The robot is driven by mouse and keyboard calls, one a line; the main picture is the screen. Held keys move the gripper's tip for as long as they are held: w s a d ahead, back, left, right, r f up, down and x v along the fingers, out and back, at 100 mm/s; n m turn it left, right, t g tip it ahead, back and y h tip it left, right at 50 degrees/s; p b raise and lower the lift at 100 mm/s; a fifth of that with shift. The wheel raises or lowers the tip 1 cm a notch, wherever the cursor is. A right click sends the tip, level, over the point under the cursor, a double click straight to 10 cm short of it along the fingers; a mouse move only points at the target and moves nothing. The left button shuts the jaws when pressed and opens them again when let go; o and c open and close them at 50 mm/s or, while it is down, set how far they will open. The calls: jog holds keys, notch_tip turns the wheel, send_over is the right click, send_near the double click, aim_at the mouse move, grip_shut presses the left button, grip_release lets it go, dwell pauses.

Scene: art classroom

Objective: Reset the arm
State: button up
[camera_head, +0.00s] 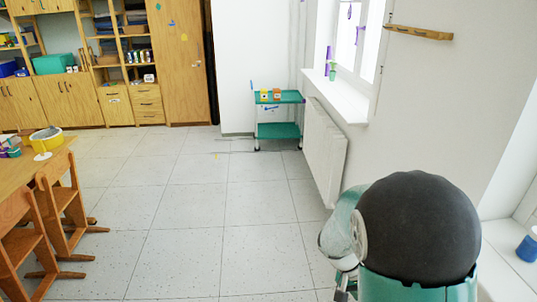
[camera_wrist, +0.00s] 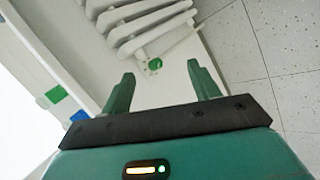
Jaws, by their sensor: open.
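My gripper (camera_wrist: 161,92) shows in the wrist view with its two green fingers spread apart. It is open, and nothing is between the fingers. Beyond it are the white radiator and the tiled floor. In the head view my arm fills the lower right, with a dark rounded cap and green housing; the gripper fingers cannot be made out there.
The white radiator (camera_head: 324,150) and window sill (camera_head: 334,97) run along the right wall near my arm. A green cart (camera_head: 278,130) stands at the back. A wooden table (camera_head: 30,173) with chairs (camera_head: 62,205) is at left. The middle floor is clear.

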jog(key=s+a+r+n+t+y, duration=0.2)
jog(key=s+a+r+t+y, duration=0.1)
jog(key=r, duration=0.8)
jog(key=s+a+r+n+t+y, duration=0.2)
jog(key=s+a+r+t+y, duration=0.2)
jog(key=s+a+r, duration=0.4)
notch_tip(320, 180, up, 3)
jog(key=shift+s+a+f+t, duration=0.1)
jog(key=shift+s+a+t, duration=0.05)
jog(key=shift+s+t, duration=0.4)
jog(key=shift+w, duration=0.15)
jog(key=c, duration=0.5)
jog(key=shift+c, duration=0.2)
